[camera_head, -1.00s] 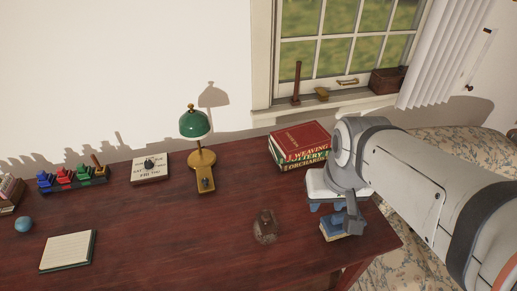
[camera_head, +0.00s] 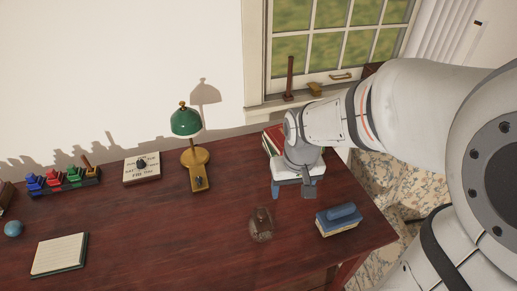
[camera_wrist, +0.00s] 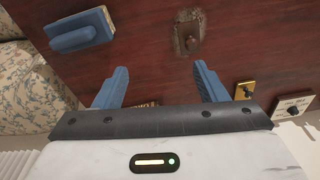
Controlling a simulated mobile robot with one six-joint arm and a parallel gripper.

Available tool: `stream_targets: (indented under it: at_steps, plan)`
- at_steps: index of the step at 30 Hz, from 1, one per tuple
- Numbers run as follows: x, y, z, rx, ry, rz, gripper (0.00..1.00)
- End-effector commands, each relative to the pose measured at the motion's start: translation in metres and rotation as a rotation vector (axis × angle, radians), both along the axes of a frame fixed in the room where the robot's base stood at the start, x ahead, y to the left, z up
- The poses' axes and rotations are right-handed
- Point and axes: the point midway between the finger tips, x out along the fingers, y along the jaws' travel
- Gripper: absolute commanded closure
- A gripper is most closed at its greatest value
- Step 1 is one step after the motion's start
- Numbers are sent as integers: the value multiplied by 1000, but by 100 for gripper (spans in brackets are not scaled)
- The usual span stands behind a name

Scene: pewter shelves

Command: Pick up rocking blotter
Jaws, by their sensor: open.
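The rocking blotter appears to be the blue block with a rounded bar handle and a pale lower side (camera_head: 338,219), near the desk's right end. In the wrist view it shows at the upper left (camera_wrist: 80,32), beyond the left finger and apart from it. My gripper (camera_head: 293,192) is above the desk, left of the blue block and in front of the books. Its two blue fingers are spread and nothing is between their tips (camera_wrist: 160,68).
A brown, glassy-looking piece with a knob (camera_head: 261,224) stands left of the blue block. Books (camera_head: 271,141) are partly hidden behind my gripper. The front middle is clear.

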Motion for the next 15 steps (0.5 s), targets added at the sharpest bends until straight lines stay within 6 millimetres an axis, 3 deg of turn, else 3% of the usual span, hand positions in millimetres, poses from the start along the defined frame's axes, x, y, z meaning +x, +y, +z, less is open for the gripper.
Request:
stream_targets:
  at_steps: [1,9,15]
  plan:
    - [7,9,-15,-3,23,20,35]
    - [36,49,-79,-17,85,100,35]
    - [43,66,-108,-23,109,132,35]
